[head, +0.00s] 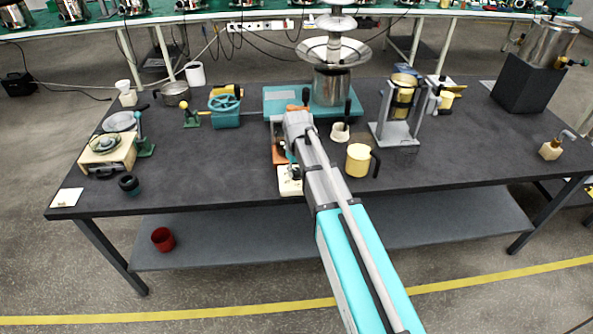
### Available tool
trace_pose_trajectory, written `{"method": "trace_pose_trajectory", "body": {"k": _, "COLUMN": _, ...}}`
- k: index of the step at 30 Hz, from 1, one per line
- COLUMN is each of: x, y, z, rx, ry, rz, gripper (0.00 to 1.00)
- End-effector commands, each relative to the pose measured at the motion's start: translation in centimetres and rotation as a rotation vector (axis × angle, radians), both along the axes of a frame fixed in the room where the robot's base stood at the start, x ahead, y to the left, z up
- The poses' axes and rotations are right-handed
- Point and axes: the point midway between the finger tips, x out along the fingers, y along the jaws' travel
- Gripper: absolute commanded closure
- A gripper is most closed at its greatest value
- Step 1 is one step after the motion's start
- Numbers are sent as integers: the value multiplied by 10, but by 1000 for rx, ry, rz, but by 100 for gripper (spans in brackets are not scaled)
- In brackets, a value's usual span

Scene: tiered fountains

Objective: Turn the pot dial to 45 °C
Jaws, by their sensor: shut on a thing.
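The tiered fountain (333,48) stands at the back middle of the dark table, with a steel pot (332,88) at its foot on a teal base (283,94). My arm reaches in from the lower right. My gripper (297,112) is at the front of the teal base, left of the pot. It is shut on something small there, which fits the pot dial. My wrist hides the dial, its scale and the fingertips, so I cannot read the setting.
An orange and cream unit (289,187) lies under my wrist. A cream jug (358,160) and a grey press stand (397,134) are close on the right. A teal hand-wheel box (225,110) is left.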

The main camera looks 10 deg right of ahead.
Motion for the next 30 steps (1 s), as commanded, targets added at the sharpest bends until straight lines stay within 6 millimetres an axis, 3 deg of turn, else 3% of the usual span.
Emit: {"method": "trace_pose_trajectory", "body": {"k": 30, "x": -1, "y": -1, "z": 0, "rx": 0, "ry": 1, "rz": -966, "gripper": 100}}
